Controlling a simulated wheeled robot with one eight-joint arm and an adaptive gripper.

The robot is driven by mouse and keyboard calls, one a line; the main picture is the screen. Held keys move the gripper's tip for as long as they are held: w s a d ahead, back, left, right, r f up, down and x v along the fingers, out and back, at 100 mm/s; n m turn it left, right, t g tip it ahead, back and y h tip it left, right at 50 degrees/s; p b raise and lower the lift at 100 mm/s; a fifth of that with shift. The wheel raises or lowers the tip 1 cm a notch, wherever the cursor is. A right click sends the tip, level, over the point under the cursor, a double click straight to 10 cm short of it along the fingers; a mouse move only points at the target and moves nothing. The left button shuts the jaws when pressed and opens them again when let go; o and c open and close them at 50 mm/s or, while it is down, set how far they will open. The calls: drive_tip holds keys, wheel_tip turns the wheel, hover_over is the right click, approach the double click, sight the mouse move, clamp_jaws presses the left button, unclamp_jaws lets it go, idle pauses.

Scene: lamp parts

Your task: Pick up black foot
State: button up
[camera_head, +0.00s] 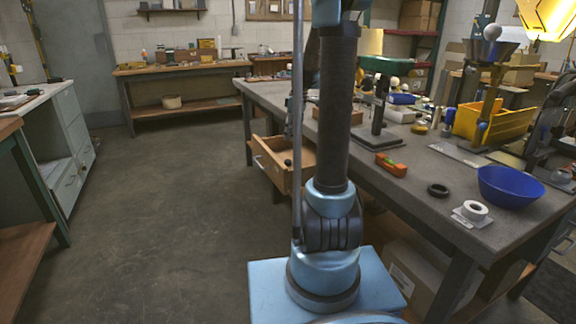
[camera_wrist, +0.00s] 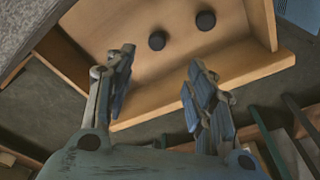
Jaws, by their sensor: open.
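Two small round black feet lie apart on the floor of an open wooden drawer (camera_wrist: 215,77) in the wrist view: one black foot (camera_wrist: 157,41) left of centre and another black foot (camera_wrist: 206,20) to its upper right. My gripper (camera_wrist: 161,58) is open and empty. Its two fingers show over the drawer, spread to either side of the left foot in the picture, and neither is seen touching a foot. In the head view the open drawer (camera_head: 266,170) juts out from under the workbench, partly hidden by my arm.
The grey workbench (camera_head: 408,152) bears a blue bowl (camera_head: 510,188), a black ring (camera_head: 437,190), a white roll (camera_head: 474,210), an orange level (camera_head: 391,166) and a yellow bin (camera_head: 487,121). The drawer's walls rise around the feet. The floor to the left is clear.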

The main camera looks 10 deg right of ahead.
hover_over(288, 160)
drive_tip(key=s, duration=0.1)
drive_tip(key=f, duration=0.7)
drive_tip(key=shift+s+d+f, duration=0.2)
drive_tip(key=shift+d+f, duration=0.1)
drive_tip(key=shift+f, duration=0.1)
drive_tip(key=shift+w+a+f, duration=0.1)
drive_tip(key=shift+w+f, duration=0.05)
drive_tip(key=shift+f, duration=0.7)
drive_tip(key=shift+w+a+f, duration=0.1)
drive_tip(key=shift+w+f, duration=0.1)
drive_tip(key=shift+f, duration=0.6)
drive_tip(key=shift+w+a+f, duration=0.1)
drive_tip(key=shift+w+f, duration=0.05)
drive_tip(key=shift+f, duration=0.7)
drive_tip(key=shift+c, duration=0.2)
drive_tip(key=c, duration=0.9)
